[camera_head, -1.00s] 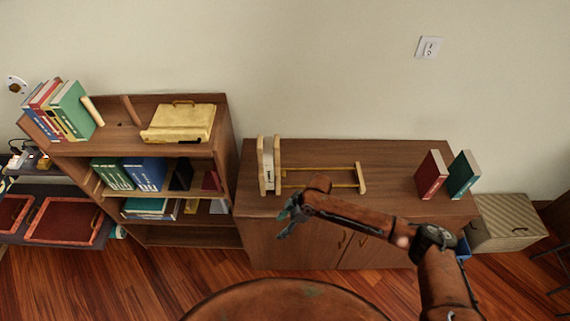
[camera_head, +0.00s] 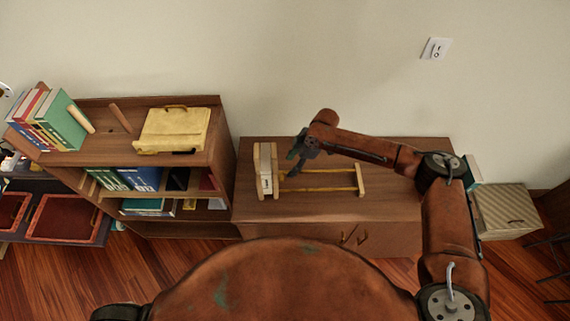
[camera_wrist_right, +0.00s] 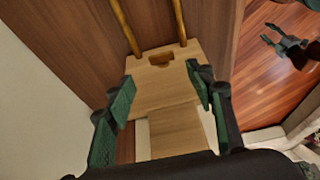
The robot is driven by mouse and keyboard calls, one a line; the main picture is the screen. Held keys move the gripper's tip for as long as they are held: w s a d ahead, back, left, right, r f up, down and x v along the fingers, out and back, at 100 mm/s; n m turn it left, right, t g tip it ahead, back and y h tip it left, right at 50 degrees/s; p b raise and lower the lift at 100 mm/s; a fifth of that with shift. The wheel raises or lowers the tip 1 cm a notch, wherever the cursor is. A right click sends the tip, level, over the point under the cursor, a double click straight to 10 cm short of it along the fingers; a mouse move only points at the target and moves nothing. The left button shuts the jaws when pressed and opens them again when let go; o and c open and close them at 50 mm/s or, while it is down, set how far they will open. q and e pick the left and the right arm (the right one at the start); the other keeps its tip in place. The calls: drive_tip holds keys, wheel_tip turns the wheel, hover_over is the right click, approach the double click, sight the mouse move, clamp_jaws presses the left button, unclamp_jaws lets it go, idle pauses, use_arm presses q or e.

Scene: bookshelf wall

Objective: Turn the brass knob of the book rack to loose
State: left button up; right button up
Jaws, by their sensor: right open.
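The wooden book rack (camera_head: 265,170) stands on the low cabinet, with an upright pale block at its left end. Two thin brass-coloured rods run right to a wooden end piece (camera_head: 361,180). I cannot make out the brass knob in either view. My right gripper (camera_head: 291,168) is over the rack's left part, just right of the block. In the right wrist view my right gripper (camera_wrist_right: 160,78) is open, its green fingers either side of a notched wooden plate (camera_wrist_right: 150,85); nothing is held. What looks like my left gripper (camera_wrist_right: 288,45) shows small over the floor there.
The low cabinet (camera_head: 310,208) has free top in front of the rack. My right arm covers its right side; a green book (camera_head: 472,168) shows past it. A shelf (camera_head: 222,150) with books and a yellow case (camera_head: 174,130) is left. A woven box (camera_head: 505,211) stands right.

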sight(282, 176)
drive_tip(key=x, duration=0.7)
drive_tip(key=shift+s+a+f, duration=0.1)
drive_tip(key=shift+s+f, duration=0.05)
drive_tip(key=shift+c, duration=0.2)
drive_tip(key=shift+p, duration=0.35)
drive_tip(key=c, duration=1.1)
